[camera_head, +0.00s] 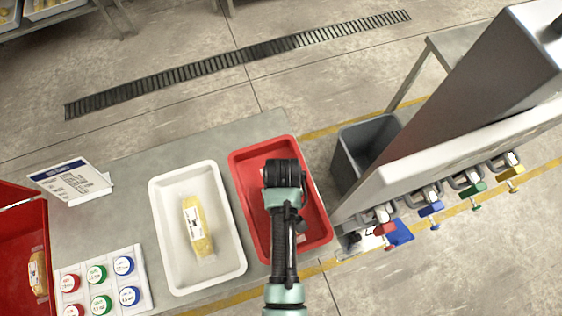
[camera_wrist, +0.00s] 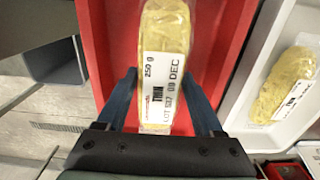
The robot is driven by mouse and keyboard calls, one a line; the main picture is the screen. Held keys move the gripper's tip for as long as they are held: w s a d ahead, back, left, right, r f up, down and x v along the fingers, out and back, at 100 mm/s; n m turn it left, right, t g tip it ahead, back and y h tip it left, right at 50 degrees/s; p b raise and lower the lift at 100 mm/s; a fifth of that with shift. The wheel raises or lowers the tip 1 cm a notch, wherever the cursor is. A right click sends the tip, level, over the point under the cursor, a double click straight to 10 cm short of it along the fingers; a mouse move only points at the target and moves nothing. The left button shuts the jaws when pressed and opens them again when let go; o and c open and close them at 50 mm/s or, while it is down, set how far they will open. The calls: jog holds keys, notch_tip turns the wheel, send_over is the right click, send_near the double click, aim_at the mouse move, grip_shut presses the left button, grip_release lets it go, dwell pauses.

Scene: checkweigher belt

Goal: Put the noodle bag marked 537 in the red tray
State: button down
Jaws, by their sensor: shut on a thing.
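The noodle bag (camera_wrist: 163,45) is yellow with a white label that reads THIN, 250 g, 09 DEC and a lot number that looks like 537. My gripper (camera_wrist: 163,98) is shut on its lower end in the wrist view. The bag is over the red tray (camera_wrist: 98,25); I cannot tell whether it touches the tray's floor. In the head view my arm and gripper cover much of the red tray (camera_head: 246,158) and hide the bag.
A white tray (camera_head: 162,245) left of the red tray holds another noodle bag (camera_head: 197,225). A sign (camera_head: 72,182), a board of coloured caps (camera_head: 103,283) and a red bin (camera_head: 20,205) are further left. A grey bin (camera_head: 350,165) and large machine (camera_head: 450,100) are right.

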jog(key=shift+w+f, duration=0.15)
jog(key=shift+f, duration=2.25)
jog(key=shift+f, duration=0.2)
grip_release()
jog(key=shift+r, duration=0.1)
